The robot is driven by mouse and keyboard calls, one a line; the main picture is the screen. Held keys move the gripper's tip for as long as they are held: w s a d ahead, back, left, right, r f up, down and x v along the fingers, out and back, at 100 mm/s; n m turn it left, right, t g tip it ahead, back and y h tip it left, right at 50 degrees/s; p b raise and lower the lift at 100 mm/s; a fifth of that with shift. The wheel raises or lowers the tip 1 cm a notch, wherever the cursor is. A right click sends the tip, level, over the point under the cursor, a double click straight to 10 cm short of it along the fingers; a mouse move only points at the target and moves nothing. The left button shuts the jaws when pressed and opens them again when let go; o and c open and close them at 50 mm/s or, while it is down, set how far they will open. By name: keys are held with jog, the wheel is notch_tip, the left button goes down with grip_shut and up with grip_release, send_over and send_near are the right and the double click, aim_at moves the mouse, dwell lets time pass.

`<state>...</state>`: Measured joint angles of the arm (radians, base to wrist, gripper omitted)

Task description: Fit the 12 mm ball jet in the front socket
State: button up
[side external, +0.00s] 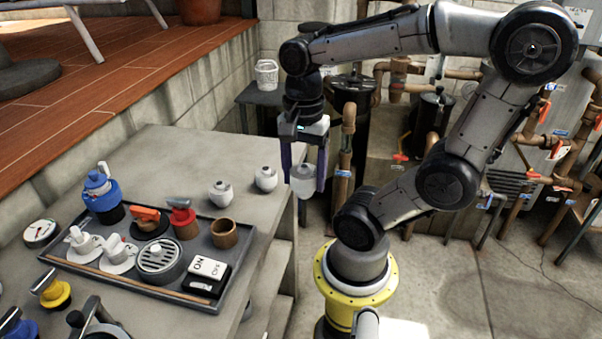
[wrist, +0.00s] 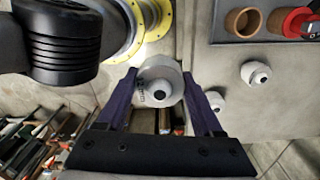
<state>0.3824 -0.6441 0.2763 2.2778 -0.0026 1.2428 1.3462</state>
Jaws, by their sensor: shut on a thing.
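My gripper (side external: 304,184) is shut on a white ball jet (side external: 303,179), held in the air off the bench's right edge. In the wrist view the jet (wrist: 158,88) sits between the two dark purple fingers, its dark hole facing the camera. Two similar white jets, one nearer (side external: 220,193) and one farther (side external: 266,179), stand apart on the bench. White round fittings (side external: 118,253) sit on the grey tray (side external: 205,302). I cannot tell which part is the front socket.
The tray also holds a brown cup (side external: 224,233), a red-handled valve (side external: 183,217), a round drain grate (side external: 160,256) and an ON/OFF switch (side external: 207,270). A blue-topped part (side external: 101,194) stands at its back. Bare bench (side external: 180,155) lies behind the tray. Pipes (side external: 398,90) stand behind my arm.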

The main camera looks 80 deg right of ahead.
jog(key=w+n, duration=0.4)
jog(key=w, duration=0.9)
jog(key=shift+w+a+f+n, duration=0.35)
jog(key=shift+w+a+f, duration=0.3)
jog(key=shift+f, duration=0.5)
jog(key=shift+w+a+f+n, duration=0.3)
jog(key=shift+w+a+f, duration=0.2)
jog(key=shift+a+f, duration=0.55)
jog(key=shift+w+a+f+n, duration=0.35)
jog(key=shift+w+a+f, duration=0.25)
jog(key=shift+f, duration=0.65)
jog(key=shift+f, duration=0.3)
jog(key=shift+f, duration=1.2)
jog(key=o, duration=1.4)
